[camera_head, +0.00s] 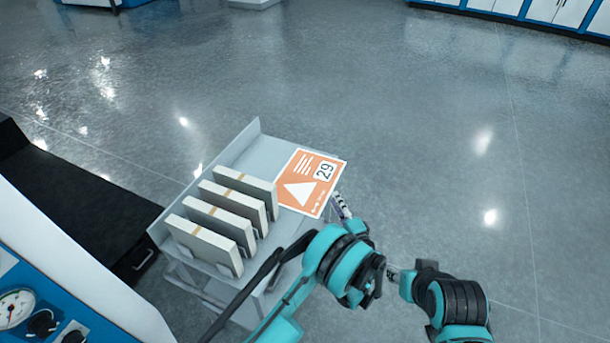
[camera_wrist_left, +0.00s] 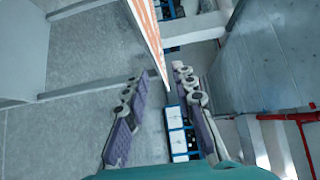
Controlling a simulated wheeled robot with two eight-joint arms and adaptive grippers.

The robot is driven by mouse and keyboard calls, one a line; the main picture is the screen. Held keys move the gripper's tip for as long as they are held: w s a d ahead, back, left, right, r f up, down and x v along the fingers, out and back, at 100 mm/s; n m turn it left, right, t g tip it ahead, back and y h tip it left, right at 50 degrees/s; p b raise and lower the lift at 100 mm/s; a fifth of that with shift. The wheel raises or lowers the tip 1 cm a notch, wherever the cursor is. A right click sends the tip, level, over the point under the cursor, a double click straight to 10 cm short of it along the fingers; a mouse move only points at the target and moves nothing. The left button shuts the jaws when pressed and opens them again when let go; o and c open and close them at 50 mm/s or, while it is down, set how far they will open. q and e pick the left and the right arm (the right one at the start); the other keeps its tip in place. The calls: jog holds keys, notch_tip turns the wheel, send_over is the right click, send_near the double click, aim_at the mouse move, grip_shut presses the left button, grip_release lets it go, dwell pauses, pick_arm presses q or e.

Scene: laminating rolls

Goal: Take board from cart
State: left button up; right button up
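An orange and white board (camera_head: 312,181) with a triangle and the number 29 stands at the right end of the grey cart (camera_head: 257,155). Several pale boards (camera_head: 222,210) with tan strips stand in a row in the cart's slots. My left gripper (camera_head: 343,206) is at the right edge of the orange board. In the left wrist view my left gripper (camera_wrist_left: 160,82) has its fingers apart. The orange board (camera_wrist_left: 148,35) shows nearly edge-on, reaching between them, with gaps on both sides. My right gripper (camera_head: 394,275) is small and partly hidden; its fingers cannot be made out.
A white and blue machine with a gauge (camera_head: 14,306) is at the lower left, beside a dark surface (camera_head: 75,190). The shiny grey floor (camera_head: 430,130) is clear behind and right of the cart. White cabinets (camera_head: 560,12) line the far right.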

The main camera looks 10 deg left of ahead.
aim_at(330, 189)
pick_arm(q)
jog(key=b+x, duration=0.1)
jog(key=x, duration=0.1)
jog(key=b+x, duration=0.1)
jog(key=x, duration=0.1)
jog(key=b+x, duration=0.1)
jog(key=x, duration=0.1)
jog(key=shift+w+d+f, duration=0.15)
jog(key=shift+w+f, duration=0.1)
jog(key=shift+f, duration=0.05)
jog(key=shift+w+r, duration=0.15)
jog(key=shift+w, duration=0.2)
jog(key=shift+c, duration=0.2)
grip_shut()
